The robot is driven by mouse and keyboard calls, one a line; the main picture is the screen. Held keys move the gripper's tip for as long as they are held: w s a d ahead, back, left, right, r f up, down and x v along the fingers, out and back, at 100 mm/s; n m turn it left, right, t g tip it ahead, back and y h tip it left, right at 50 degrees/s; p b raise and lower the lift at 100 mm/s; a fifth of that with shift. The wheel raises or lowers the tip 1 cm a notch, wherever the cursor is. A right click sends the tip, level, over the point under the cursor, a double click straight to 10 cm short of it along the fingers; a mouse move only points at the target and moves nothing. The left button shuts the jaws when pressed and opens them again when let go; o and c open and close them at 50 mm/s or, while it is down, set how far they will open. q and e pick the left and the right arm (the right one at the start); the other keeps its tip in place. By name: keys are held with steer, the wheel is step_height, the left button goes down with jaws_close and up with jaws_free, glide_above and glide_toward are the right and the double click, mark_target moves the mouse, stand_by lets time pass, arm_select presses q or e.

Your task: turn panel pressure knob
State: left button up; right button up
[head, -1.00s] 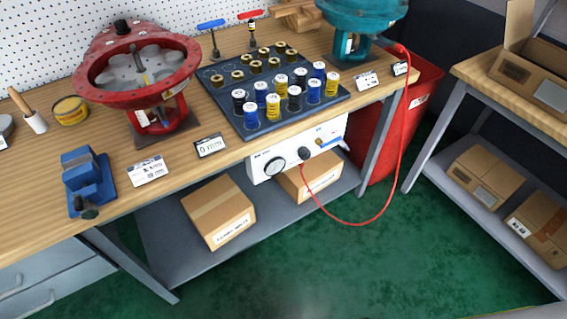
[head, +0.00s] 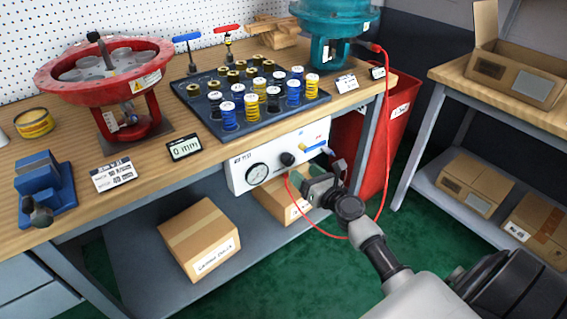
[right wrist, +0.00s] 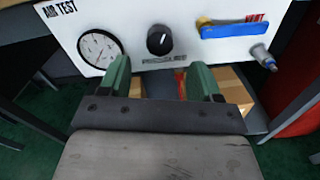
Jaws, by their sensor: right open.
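The white air test panel (head: 240,178) hangs under the front edge of the workbench. Its black pressure knob (head: 287,159) sits between the round gauge (head: 257,174) and a blue lever (head: 314,147). In the right wrist view the knob (right wrist: 159,40) has a white pointer mark, with the gauge (right wrist: 99,48) to its left. My right gripper (head: 326,177) is in front of the panel, below and right of the knob. In the right wrist view its green fingers (right wrist: 160,75) are apart and empty, with the knob beyond them, not touched. My left gripper is not in view.
A red hose (head: 387,130) runs from the teal actuator (head: 335,22) down past my right arm to the panel. Cardboard boxes (head: 200,240) stand on the shelf below. A red bin (head: 400,115) stands at the right. Open floor lies in front.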

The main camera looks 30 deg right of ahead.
mark_target(291, 162)
steer(key=w, duration=0.6)
steer(key=shift+w+a+f+b, duration=0.15)
steer(key=shift+a+b, duration=0.1)
steer(key=shift+b, duration=0.15)
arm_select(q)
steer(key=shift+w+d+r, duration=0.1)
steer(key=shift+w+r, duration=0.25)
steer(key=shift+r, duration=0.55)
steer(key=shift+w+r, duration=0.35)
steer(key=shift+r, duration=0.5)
arm_select(e)
steer(key=shift+w, duration=0.65)
steer(key=shift+c, duration=0.5)
steer(key=shift+a, duration=0.1)
steer(key=c, duration=0.8)
steer(key=shift+c, duration=0.2)
